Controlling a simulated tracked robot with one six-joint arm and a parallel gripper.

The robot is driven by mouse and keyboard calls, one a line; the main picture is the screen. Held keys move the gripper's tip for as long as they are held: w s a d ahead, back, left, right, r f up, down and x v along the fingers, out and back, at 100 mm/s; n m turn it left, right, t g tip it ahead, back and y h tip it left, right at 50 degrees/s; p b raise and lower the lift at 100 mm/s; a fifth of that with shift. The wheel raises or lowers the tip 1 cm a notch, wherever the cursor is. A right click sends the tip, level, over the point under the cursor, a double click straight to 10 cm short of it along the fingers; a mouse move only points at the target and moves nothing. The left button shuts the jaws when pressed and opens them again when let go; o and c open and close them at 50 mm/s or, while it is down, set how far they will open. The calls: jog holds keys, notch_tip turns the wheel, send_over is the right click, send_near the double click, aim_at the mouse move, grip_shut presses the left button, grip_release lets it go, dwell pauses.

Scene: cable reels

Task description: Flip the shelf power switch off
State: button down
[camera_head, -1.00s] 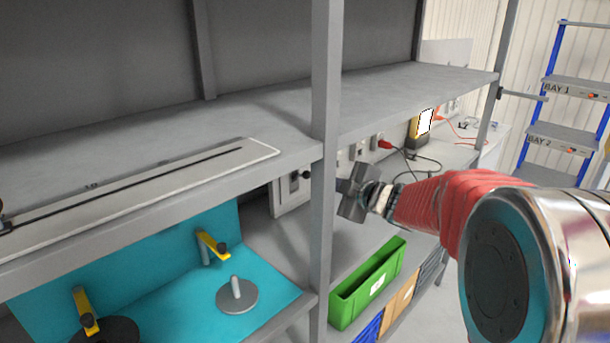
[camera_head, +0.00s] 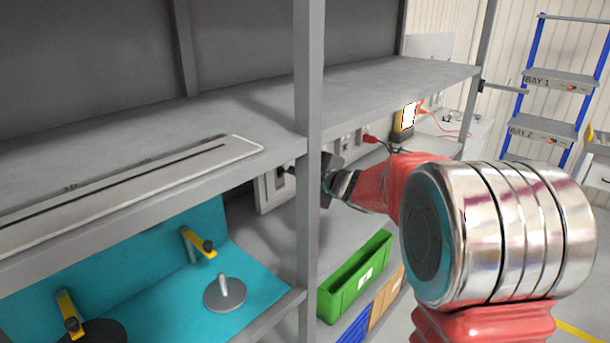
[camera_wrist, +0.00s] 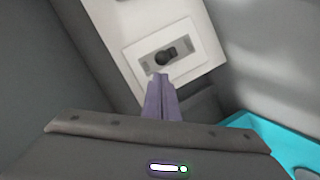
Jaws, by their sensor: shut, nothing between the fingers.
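The shelf power switch is a dark knob (camera_wrist: 167,56) on a grey strip in a pale plate (camera_wrist: 190,42). In the head view the switch box (camera_head: 266,196) is under the shelf, just left of the grey post, with the dark knob (camera_head: 283,171) on its face. My gripper (camera_wrist: 160,80) is shut and empty. Its fingertips show just below the knob in the wrist view; I cannot tell whether they touch it. In the head view the gripper body (camera_head: 329,164) is right of the post, and its fingertips are hidden.
The grey post (camera_head: 309,130) stands close beside my gripper. The shelf board (camera_head: 390,95) runs above it. A green bin (camera_head: 352,280) is below. A lit yellow lamp (camera_head: 404,118) and a red plug (camera_head: 369,139) are farther right. A teal panel (camera_head: 165,250) holds yellow clamps at left.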

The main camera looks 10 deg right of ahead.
jog(key=x, duration=0.3)
jog(key=shift+s+d+f, duration=0.1)
jog(key=shift+d, duration=0.05)
dwell(0.5)
